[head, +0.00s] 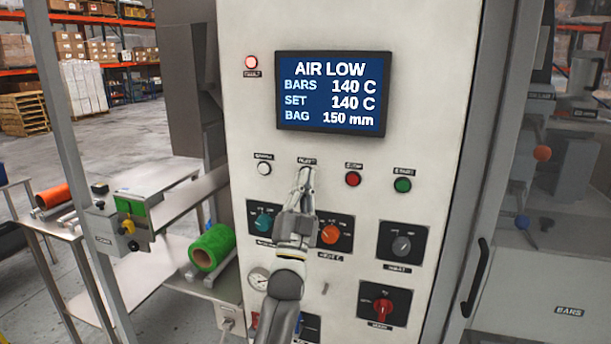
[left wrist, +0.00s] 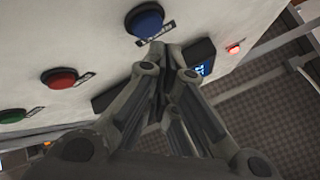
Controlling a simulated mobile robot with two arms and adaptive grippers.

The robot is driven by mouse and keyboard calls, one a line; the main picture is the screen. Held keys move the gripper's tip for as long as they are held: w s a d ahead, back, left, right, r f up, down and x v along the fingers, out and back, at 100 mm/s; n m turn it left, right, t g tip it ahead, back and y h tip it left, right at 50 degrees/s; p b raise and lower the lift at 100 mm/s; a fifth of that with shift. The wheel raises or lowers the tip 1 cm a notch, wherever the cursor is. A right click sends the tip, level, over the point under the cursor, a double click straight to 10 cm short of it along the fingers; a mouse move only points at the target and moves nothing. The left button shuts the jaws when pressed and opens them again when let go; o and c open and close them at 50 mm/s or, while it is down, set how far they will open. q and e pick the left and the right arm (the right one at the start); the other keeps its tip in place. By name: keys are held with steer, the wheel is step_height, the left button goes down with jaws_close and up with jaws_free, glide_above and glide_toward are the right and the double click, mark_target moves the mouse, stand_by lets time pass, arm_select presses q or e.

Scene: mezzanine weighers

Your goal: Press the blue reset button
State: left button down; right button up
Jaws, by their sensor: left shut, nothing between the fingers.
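The blue button (left wrist: 145,20) shows in the left wrist view, a round cap on the white panel, with a label beside it. In the head view my left gripper (head: 306,174) covers it, and only a label (head: 307,161) shows above the fingertips. My left gripper is shut and empty. In the left wrist view its fingertips (left wrist: 160,52) lie just below the blue button, close to its label. I cannot tell whether they touch the panel. The button's face is uncovered there. My right gripper is in neither view.
A white button (head: 264,169) is left of my gripper; a red button (head: 353,179) and a green button (head: 403,185) are right. Dials, including an orange one (head: 330,234), sit below. The screen (head: 333,92) reads AIR LOW. A red fault lamp (head: 251,62) is lit.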

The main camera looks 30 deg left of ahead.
arm_select(q)
steer(key=shift+w, duration=0.1)
steer(key=shift+w+a, duration=0.1)
steer(key=shift+w, duration=0.2)
steer(key=shift+w+a+b, duration=0.1)
steer(key=shift+w+b, duration=0.3)
steer(key=shift+b, duration=0.1)
stand_by(0.7)
steer(key=shift+s, duration=0.1)
steer(key=shift+s+d+p, duration=0.2)
steer(key=shift+s+p, duration=0.1)
steer(key=shift+s, duration=0.45)
steer(key=shift+s+d+p, duration=0.2)
steer(key=shift+s+p, duration=0.1)
steer(key=shift+s, duration=0.5)
steer(key=shift+s+d+p, duration=0.2)
steer(key=shift+s+p, duration=0.15)
steer(key=shift+s, duration=0.45)
steer(key=shift+s+d+p, duration=0.2)
steer(key=shift+s+p, duration=0.1)
steer(key=shift+s, duration=0.5)
steer(key=shift+f, duration=0.1)
